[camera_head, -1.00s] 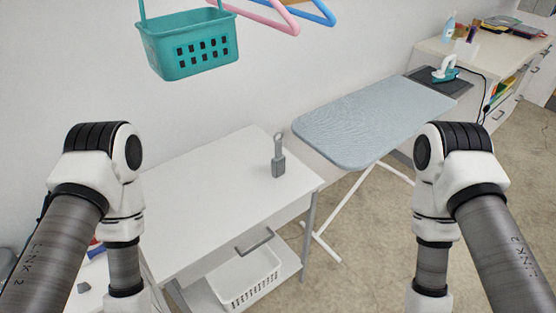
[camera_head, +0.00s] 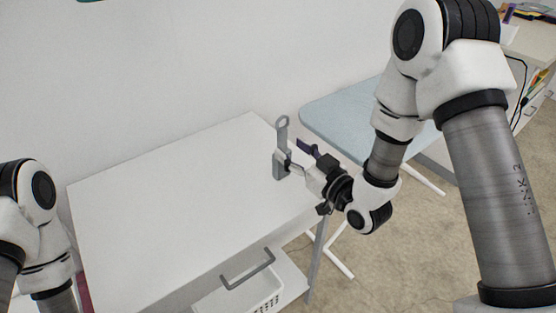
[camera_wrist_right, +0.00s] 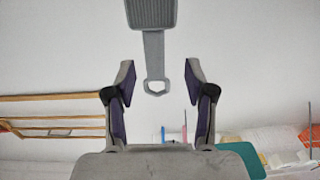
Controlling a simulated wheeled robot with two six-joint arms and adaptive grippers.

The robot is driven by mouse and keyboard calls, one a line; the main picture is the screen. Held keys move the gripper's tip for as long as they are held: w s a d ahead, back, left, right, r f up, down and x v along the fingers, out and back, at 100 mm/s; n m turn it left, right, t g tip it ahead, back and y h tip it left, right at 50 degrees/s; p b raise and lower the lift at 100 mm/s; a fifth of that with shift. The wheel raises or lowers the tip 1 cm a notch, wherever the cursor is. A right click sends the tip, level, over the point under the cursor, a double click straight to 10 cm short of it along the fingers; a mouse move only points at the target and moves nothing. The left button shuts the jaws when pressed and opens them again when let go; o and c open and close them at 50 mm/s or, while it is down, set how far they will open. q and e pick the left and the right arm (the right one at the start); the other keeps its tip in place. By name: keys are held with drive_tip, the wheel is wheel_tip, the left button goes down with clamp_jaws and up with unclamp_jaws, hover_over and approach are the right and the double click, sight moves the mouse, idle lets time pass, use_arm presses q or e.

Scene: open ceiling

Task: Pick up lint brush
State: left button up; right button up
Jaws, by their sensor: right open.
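The grey lint brush (camera_head: 282,132) stands upright near the right back corner of the white table (camera_head: 180,190), its looped handle up. My right gripper (camera_head: 292,155) is open at the brush, coming from the right. In the right wrist view the brush (camera_wrist_right: 153,42) shows upside down, with its ribbed head at the top. Its handle lies between the lines of the two open fingers (camera_wrist_right: 158,80), with a gap on each side. I cannot tell how deep the handle is between them. My left gripper is out of view.
A blue ironing board (camera_head: 345,122) stands right of the table, behind my right arm. A white basket (camera_head: 262,292) sits on the shelf below. The tabletop left of the brush is clear.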

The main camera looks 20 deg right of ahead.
sight(284, 144)
drive_tip(key=x, duration=0.5)
drive_tip(key=shift+w+d+f+p, duration=0.1)
drive_tip(key=shift+d+f+p, duration=0.2)
clamp_jaws()
